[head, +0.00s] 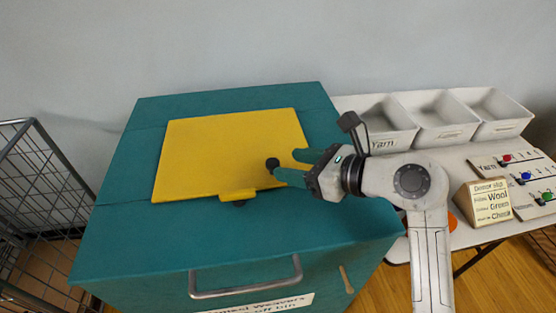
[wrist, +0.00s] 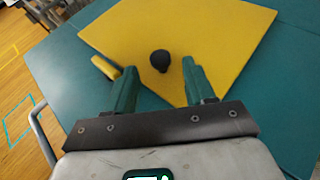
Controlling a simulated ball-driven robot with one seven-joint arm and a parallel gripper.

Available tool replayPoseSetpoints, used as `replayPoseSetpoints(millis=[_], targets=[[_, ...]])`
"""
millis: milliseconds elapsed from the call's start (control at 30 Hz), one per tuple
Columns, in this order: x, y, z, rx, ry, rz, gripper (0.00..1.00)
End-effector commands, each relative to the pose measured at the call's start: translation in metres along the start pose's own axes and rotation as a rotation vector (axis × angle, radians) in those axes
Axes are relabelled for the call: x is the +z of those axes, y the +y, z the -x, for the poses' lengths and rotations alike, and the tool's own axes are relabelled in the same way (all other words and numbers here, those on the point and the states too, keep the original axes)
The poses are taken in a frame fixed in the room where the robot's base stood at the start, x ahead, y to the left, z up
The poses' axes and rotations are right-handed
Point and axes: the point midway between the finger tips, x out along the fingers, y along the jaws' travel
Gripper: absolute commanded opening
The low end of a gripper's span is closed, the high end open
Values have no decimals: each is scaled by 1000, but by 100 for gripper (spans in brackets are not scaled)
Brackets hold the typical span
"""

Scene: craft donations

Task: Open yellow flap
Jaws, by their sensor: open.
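The yellow flap (head: 215,155) lies flat on the sloping top of the teal bin (head: 150,235); it looks closed. A black round knob (head: 272,163) stands on the flap near its right front area, and a small yellow tab (head: 239,196) juts from its front edge. My gripper (head: 292,167) has green fingers and is open just right of the knob in the head view. In the wrist view the knob (wrist: 160,61) sits ahead of and between the two spread fingertips of my gripper (wrist: 156,72), with a visible gap to each. I cannot tell the exact height of the fingers above the flap.
A metal handle (head: 245,278) sticks out of the bin's front. White trays (head: 440,120), a sign block (head: 485,203) and a panel with coloured knobs (head: 522,178) are on the white table at right. A wire cage (head: 35,180) stands at left.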

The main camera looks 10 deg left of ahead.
Motion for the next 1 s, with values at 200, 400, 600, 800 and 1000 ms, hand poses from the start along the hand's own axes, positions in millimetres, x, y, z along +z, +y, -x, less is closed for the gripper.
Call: replayPoseSetpoints(millis=[200,400,600,800,1000], targets=[[0,0,-33,3,0,-2,54],[0,0,-45,0,0,-1,54],[0,0,-46,-1,-1,-1,54],[0,0,-46,0,-1,-1,42],[0,0,-46,0,-1,-1,23]])
